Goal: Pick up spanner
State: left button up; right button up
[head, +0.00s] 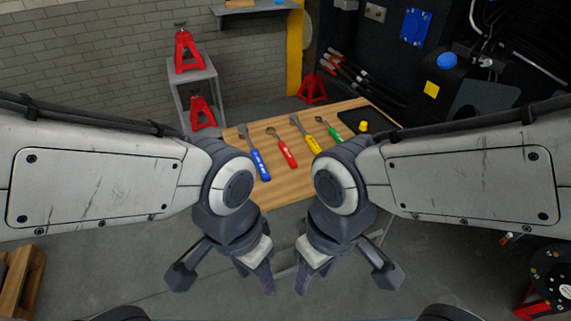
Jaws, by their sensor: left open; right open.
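Several hand tools with coloured handles lie in a row on the wooden table, their metal heads toward the back. They are a blue-handled tool (260,163), a red-handled tool (287,154), a yellow-handled tool (312,143) and a green-handled tool (333,132). They look like wrenches or spanners, but the heads are too small to tell which is the spanner. My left gripper (262,279) and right gripper (309,279) hang side by side over the floor in front of the table, pointing down. Both are open and empty, apart from the tools.
The wooden table (277,188) also bears a dark tray (369,121) and a small yellow item (363,126) at its right. Red jack stands (188,53) are at the back left. Dark machinery (480,70) stands at the right, a pallet (22,280) at the lower left.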

aim_at(289, 158)
jog(key=z, duration=0.6)
jog(key=i, duration=0.8)
jog(key=u, duration=0.85)
jog(key=i, duration=0.45)
jog(key=u, duration=0.4)
